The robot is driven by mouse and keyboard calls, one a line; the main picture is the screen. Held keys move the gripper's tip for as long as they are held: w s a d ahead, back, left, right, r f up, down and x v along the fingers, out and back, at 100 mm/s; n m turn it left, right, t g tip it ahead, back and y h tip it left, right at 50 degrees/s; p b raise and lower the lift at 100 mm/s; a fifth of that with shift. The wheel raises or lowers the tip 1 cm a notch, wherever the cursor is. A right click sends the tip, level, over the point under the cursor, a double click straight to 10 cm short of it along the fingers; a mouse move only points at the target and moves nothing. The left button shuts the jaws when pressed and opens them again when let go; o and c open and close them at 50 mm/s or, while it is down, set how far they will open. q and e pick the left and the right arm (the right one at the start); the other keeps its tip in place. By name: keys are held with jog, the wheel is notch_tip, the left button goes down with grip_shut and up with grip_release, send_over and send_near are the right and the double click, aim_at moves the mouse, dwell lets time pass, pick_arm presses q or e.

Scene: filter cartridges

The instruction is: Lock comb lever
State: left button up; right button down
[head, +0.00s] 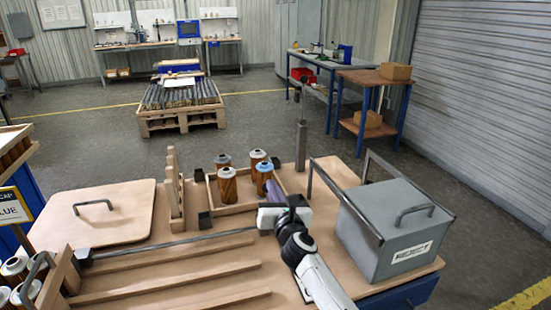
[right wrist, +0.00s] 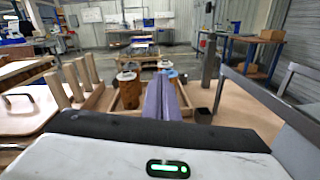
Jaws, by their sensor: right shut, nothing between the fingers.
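A long thin grey bar (head: 165,246), which looks like the comb lever, lies low across the bench beside wooden rails. My left gripper is not visible.
A wooden tray (head: 238,208) holds several brown cartridges (head: 228,184). A dark post (head: 301,146) stands behind it. A grey lidded box (head: 390,228) with raised rails is close on the right. A wooden board with a handle (head: 103,214) lies at left, and more cartridges (head: 15,268) stand at far left.

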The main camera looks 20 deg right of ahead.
jog(key=s+a+r, duration=0.2)
jog(key=s+r, duration=0.5)
jog(key=r, duration=0.6)
jog(key=shift+p, duration=0.45)
